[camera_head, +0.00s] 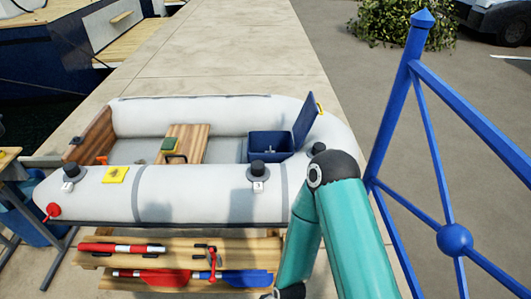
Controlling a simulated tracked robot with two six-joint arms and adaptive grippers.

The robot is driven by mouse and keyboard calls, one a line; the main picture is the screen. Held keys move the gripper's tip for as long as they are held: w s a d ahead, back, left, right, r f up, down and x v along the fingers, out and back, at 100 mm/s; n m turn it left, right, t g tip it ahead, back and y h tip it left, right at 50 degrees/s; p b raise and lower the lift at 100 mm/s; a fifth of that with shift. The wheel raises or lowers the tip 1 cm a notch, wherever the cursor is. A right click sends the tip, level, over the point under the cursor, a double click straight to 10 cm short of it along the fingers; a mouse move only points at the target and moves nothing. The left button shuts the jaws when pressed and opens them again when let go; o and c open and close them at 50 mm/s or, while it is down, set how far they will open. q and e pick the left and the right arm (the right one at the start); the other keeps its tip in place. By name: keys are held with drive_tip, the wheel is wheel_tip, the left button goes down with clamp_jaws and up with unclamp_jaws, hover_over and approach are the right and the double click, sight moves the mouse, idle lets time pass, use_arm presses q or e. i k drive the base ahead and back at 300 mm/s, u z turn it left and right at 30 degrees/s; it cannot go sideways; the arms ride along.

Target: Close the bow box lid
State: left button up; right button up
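The bow box (270,146) is a blue box inside the right end of a grey inflatable boat (200,205). Its blue lid (304,121) stands open, tilted up and leaning a little to the right at the box's right side. A yellow handle (320,109) shows at the lid's outer edge. One teal arm of mine, likely the right, rises from the bottom and bends in front of the boat's near right side. Its lower part runs down out of the picture, and only a dark piece shows at the bottom edge. Neither gripper can be made out.
A wooden bench (195,255) with red and blue paddles stands in front of the boat. A wooden thwart (186,143) with a green-yellow item (169,144) is mid-boat. A blue railing (395,100) rises at right. Black fittings (258,170) sit on the near tube.

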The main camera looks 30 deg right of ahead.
sight(310, 111)
drive_tip(key=u, duration=0.8)
drive_tip(key=i, duration=0.15)
drive_tip(key=z, duration=3.45)
drive_tip(key=i, duration=1.1)
drive_tip(key=u, duration=2.35)
drive_tip(key=i, duration=0.2)
drive_tip(key=u, duration=0.35)
